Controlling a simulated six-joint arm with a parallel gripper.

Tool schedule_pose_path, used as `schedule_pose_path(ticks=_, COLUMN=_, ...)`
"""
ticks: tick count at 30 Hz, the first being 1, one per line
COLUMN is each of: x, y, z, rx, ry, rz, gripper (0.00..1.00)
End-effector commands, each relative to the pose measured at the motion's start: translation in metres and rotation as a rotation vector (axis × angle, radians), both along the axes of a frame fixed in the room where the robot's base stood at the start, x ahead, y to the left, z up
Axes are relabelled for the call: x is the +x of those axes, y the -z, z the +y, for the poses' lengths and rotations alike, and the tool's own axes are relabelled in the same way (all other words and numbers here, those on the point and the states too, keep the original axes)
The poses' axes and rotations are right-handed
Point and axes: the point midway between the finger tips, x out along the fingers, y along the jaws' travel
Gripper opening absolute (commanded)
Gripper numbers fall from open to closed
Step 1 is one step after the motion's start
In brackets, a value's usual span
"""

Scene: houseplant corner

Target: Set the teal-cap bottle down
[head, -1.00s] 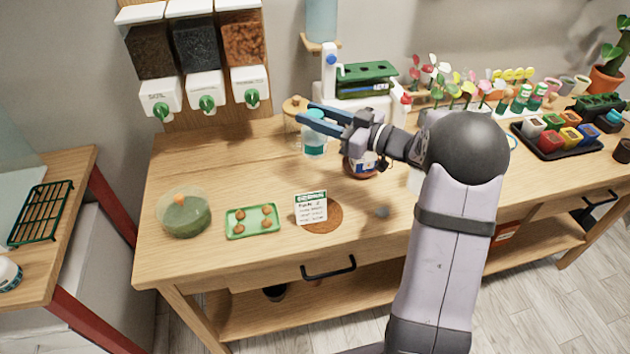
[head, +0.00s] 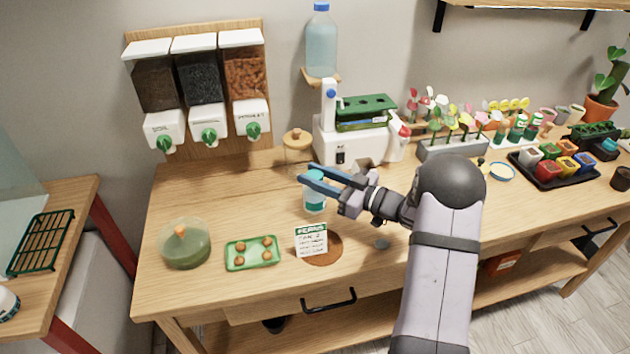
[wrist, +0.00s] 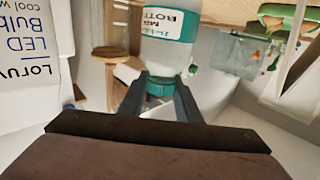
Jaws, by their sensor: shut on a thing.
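The bottle (head: 315,203) is clear with a white and teal label, and it looks upright in the head view. My gripper (head: 312,178) is shut on it near the top, over the left-middle of the table. In the wrist view the teal cap (wrist: 160,86) sits between the two fingertips (wrist: 160,98), with the label (wrist: 168,22) beyond it. I cannot tell whether the bottle's base touches the wooden table (head: 200,205).
A cork-lidded jar (head: 298,155) stands just behind the bottle. In front are a white card (head: 311,241), a round cork mat (head: 330,250), a green tray (head: 236,255) and a green domed dish (head: 186,246). The table left of the bottle is clear.

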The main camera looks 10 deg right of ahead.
Motion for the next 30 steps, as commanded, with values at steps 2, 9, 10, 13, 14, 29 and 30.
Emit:
schedule_pose_path(ticks=2, x=0.0, y=0.009, z=0.0, rx=0.001, ry=0.0, rz=0.001, gripper=0.0)
schedule_pose_path(ticks=9, x=0.0, y=0.02, z=0.0, rx=0.0, ry=0.001, rz=-0.001, gripper=0.0)
schedule_pose_path(ticks=10, x=0.0, y=0.02, z=0.0, rx=-0.001, ry=0.001, rz=-0.002, gripper=0.0)
schedule_pose_path(ticks=13, x=0.0, y=0.019, z=0.0, rx=-0.001, ry=0.001, rz=-0.002, gripper=0.0)
schedule_pose_path(ticks=14, x=0.0, y=0.02, z=0.0, rx=0.0, ry=0.0, rz=-0.001, gripper=0.0)
schedule_pose_path(ticks=29, x=0.0, y=0.024, z=0.0, rx=-0.001, ry=0.0, rz=-0.001, gripper=0.49)
schedule_pose_path(ticks=30, x=0.0, y=0.024, z=0.0, rx=-0.001, ry=0.0, rz=-0.001, gripper=0.49)
